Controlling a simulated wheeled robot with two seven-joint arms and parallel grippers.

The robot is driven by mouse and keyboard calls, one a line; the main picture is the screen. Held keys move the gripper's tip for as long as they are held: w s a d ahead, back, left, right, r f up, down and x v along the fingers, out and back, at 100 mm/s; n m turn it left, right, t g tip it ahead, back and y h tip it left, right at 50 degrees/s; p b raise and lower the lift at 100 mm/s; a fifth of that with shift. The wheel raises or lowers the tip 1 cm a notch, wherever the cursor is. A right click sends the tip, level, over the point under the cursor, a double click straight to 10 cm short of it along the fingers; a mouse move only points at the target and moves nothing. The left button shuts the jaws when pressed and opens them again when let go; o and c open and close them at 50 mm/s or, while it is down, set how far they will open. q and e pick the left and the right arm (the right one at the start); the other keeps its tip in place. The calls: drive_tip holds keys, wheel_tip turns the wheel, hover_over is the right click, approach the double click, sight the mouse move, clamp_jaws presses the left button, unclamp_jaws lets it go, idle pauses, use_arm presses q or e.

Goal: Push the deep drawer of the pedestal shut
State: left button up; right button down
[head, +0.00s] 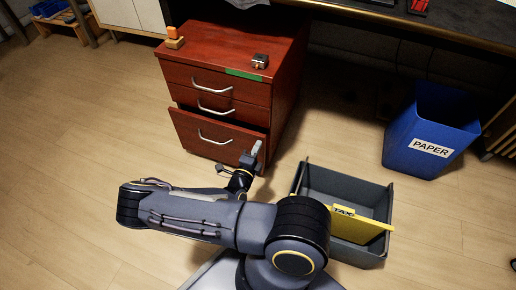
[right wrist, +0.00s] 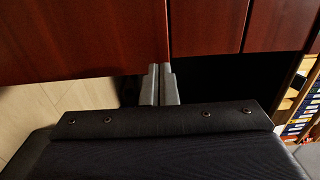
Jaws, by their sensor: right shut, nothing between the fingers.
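The red-brown pedestal (head: 285,85) stands under the desk edge. Its deep bottom drawer (head: 190,128) sticks out a little past the two upper drawers, with a dark gap above its front. Its silver handle (head: 214,138) shows. My right gripper (head: 256,150) is shut and empty, by the right end of the deep drawer's front. In the right wrist view its fingertips (right wrist: 160,72) are close to the edge of a red-brown panel (right wrist: 80,40), likely the deep drawer's front. I cannot tell whether they touch it. My left gripper is not in view.
A grey open crate (head: 308,180) with a yellow TAX folder (head: 365,228) stands on the floor right of the gripper. A blue PAPER bin (head: 425,140) is farther right. A stamp (head: 175,40) and a small dark item (head: 260,61) sit on the pedestal. Floor at left is clear.

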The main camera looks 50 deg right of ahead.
drive_tip(key=shift+w+d, duration=0.25)
drive_tip(key=shift+d, duration=0.3)
